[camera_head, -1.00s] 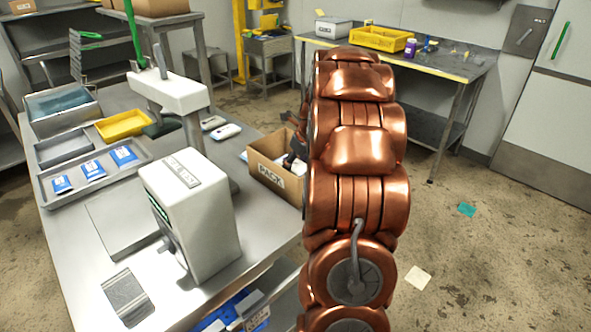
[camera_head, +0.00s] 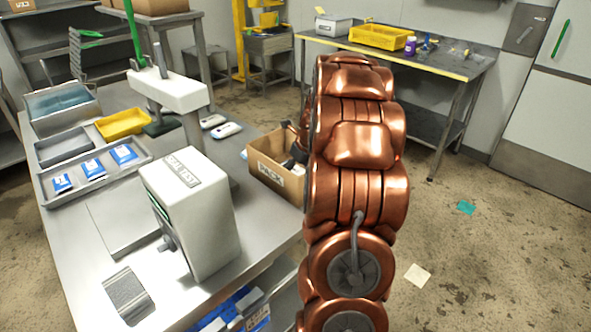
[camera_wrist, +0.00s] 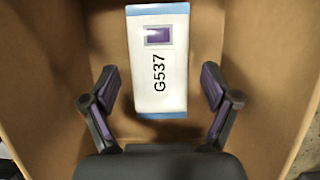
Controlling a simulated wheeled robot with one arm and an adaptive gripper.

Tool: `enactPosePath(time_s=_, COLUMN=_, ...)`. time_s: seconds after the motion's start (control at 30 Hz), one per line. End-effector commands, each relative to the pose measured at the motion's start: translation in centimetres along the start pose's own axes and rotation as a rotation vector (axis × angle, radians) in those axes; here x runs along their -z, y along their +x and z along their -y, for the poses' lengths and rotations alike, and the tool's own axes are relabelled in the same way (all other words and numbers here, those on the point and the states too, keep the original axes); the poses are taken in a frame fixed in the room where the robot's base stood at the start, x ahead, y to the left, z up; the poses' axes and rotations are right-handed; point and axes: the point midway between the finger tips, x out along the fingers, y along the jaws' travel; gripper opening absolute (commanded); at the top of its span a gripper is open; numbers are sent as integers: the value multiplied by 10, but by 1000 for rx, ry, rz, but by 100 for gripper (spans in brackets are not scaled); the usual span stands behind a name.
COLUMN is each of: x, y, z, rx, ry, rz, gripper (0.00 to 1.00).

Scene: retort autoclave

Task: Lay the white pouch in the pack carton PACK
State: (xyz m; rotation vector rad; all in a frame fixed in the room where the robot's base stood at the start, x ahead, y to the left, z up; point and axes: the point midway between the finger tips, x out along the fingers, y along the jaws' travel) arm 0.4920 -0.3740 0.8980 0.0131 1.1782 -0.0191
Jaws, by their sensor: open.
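The white pouch (camera_wrist: 158,95), with blue ends, a purple square and the mark G537, lies inside the brown pack carton PACK. The carton's inner wall (camera_wrist: 50,70) surrounds it in the wrist view. My gripper (camera_wrist: 160,90) is open, with one dark finger on each side of the pouch and a gap to each. In the head view the carton (camera_head: 266,173) stands at the right edge of the steel table, its label facing front. My gripper there (camera_head: 297,155) is partly in the carton, mostly hidden by my copper arm and the carton wall. The pouch is hidden in that view.
A grey tray (camera_head: 140,160) with blue-and-white packets and a yellow tray (camera_head: 122,124) stand farther left. Carton walls stand close around my fingers.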

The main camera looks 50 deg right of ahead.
Motion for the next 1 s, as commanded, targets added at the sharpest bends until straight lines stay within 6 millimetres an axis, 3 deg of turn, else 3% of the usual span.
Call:
enactPosePath(time_s=0.27, x=-1, y=-10, z=1, rx=3, ry=1, rz=2, gripper=87)
enactPosePath(time_s=0.7, x=-1, y=-90, z=1, rx=3, ry=0, rz=2, gripper=87)
enactPosePath(time_s=1.0, x=-1, y=-120, z=0, rx=1, ry=0, rz=1, gripper=87)
